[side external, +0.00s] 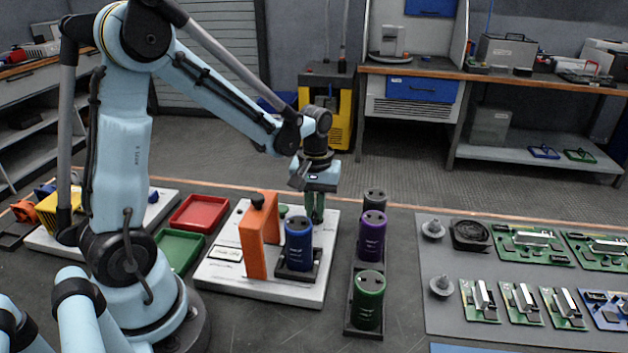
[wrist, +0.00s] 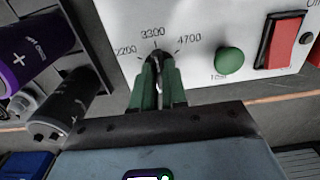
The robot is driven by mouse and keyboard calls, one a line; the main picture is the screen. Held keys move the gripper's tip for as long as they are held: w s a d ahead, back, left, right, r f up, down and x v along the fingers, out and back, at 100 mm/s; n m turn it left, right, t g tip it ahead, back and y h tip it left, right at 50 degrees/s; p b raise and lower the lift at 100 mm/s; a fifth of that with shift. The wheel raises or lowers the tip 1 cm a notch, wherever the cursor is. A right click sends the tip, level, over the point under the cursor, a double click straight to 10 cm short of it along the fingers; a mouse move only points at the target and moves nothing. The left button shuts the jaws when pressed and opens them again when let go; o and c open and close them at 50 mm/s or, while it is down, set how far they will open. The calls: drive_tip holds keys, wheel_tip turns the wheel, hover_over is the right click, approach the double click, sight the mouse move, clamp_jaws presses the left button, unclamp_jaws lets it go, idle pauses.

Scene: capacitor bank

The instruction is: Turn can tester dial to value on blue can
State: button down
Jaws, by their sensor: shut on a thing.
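The white can tester (side external: 215,272) stands on the bench, with the blue can (side external: 298,240) upright in its dark holder beside an orange upright part (side external: 254,245). The print on the blue can is too small to read. My gripper (side external: 317,212) is at the tester's far side, behind the blue can. In the wrist view my green fingers (wrist: 160,80) are shut on the dark dial (wrist: 154,57). The scale around it reads 2200, 3300 and 4700, with 3300 straight above the dial. The fingers hide most of the dial, so its exact pointing is hard to tell.
A green button (wrist: 229,61) and a red switch (wrist: 284,42) sit right of the dial. A rack right of the tester holds black (side external: 375,198), purple (side external: 372,238) and green (side external: 367,302) cans. Red (side external: 200,212) and green (side external: 180,248) trays lie left; circuit boards lie far right.

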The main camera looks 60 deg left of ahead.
sight(315, 212)
drive_tip(key=c, duration=1.2)
unclamp_jaws()
drive_tip(key=shift+o, duration=0.2)
drive_tip(key=shift+r, duration=0.1)
wheel_tip(315, 212, up, 12)
drive_tip(key=shift+f, duration=6.15)
drive_tip(key=shift+r, duration=0.15)
